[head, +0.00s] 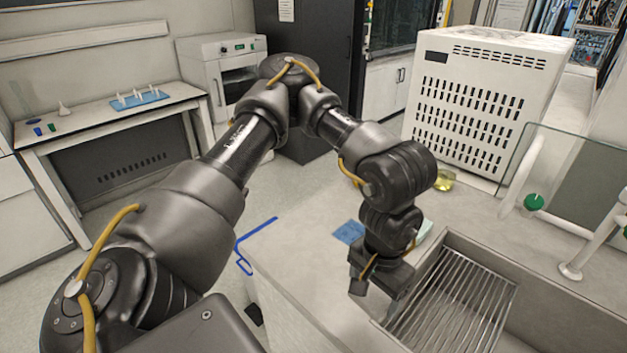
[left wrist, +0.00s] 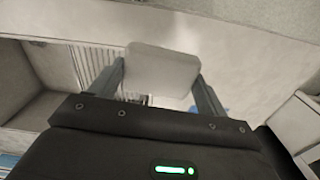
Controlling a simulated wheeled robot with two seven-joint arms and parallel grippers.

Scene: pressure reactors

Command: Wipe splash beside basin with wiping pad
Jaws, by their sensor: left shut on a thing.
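My left gripper (head: 376,289) is low over the pale counter, at the left edge of the basin (head: 463,243). In the left wrist view, the gripper (left wrist: 160,82) is shut on a pale, rounded-square wiping pad (left wrist: 163,68), held between its two fingers. In the head view the pad is hidden by the gripper. Whether the pad touches the counter cannot be told. A flat blue patch (head: 347,232) lies on the counter left of the wrist; I cannot tell if it is a cloth or the splash. No other splash can be made out. My right gripper is not in view.
A metal rack (head: 455,300) lies in the basin. A small beaker of yellow liquid (head: 445,181) stands behind my wrist. A white vented box (head: 480,100) and a clear panel (head: 570,170) stand behind the basin. The counter left of the gripper is mostly clear.

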